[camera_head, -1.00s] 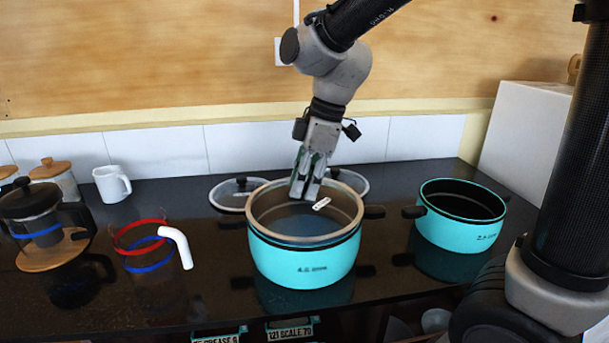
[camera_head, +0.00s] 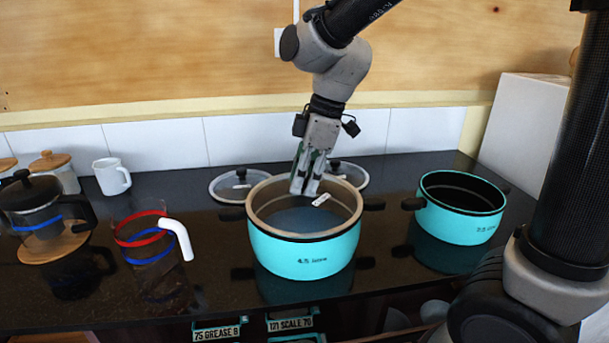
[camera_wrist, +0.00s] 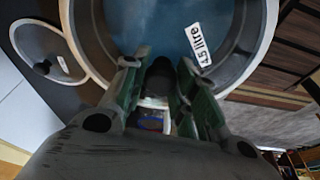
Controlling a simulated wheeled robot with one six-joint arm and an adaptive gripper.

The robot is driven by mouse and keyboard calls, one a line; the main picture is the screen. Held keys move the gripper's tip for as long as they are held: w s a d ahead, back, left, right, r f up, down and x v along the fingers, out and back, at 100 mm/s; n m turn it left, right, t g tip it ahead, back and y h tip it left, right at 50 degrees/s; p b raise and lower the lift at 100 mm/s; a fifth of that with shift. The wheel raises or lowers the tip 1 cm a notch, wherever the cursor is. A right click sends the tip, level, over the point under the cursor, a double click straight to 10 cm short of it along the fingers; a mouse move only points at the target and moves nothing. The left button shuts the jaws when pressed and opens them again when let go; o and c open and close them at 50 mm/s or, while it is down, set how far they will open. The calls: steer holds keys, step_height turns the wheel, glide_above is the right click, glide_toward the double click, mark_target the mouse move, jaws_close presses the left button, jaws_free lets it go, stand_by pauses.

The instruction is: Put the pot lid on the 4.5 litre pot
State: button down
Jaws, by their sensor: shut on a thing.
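The turquoise 4.5 litre pot (camera_head: 304,259) stands on the dark counter in the middle of the head view. A glass pot lid with a pale rim (camera_head: 258,211) and a "4.5 litre" label (camera_wrist: 199,44) lies over its mouth. I cannot tell whether the lid is fully seated. My gripper (camera_head: 306,188) points down at the lid's middle. It is shut on the lid's dark knob (camera_wrist: 160,76), which shows between the fingers in the wrist view. The fingers hide part of the knob.
Two more glass lids (camera_head: 232,190) (camera_head: 352,172) lie behind the pot. A smaller turquoise pot (camera_head: 462,221) stands to the right. A glass jug with red and blue bands (camera_head: 140,240), a French press (camera_head: 38,212) and a white mug (camera_head: 112,177) are left.

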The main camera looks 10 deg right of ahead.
steer(key=shift+f, duration=0.15)
steer(key=c, duration=1.1)
jaws_free()
steer(key=shift+o, duration=0.2)
